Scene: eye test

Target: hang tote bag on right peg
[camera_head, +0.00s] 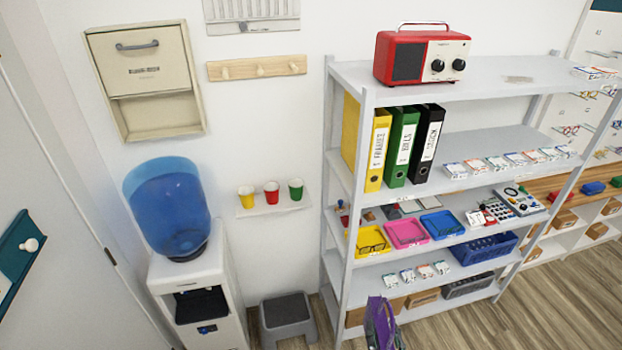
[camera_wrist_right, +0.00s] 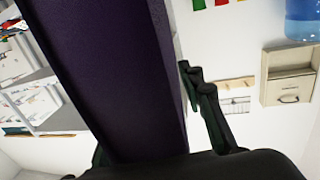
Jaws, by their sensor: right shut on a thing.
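The tote bag is purple; a narrow part of it (camera_head: 379,322) shows at the bottom edge of the head view, in front of the shelf unit. In the right wrist view the bag (camera_wrist_right: 110,70) fills much of the left half, close to the camera. My right gripper (camera_wrist_right: 200,95) is shut on it; one dark finger shows beside the bag and the other is mostly hidden. The wooden peg rail (camera_head: 240,69) is on the back wall, with the right peg (camera_head: 293,67) bare. The rail also shows in the right wrist view (camera_wrist_right: 237,83). My left gripper is not in view.
The grey shelf unit (camera_head: 365,130) with binders, trays and a red radio (camera_head: 408,58) stands right of the rail. A wall box (camera_head: 146,75) is left of it. Below are a cup shelf (camera_head: 272,209), a water cooler (camera_head: 200,265) and a grey stool (camera_head: 286,312).

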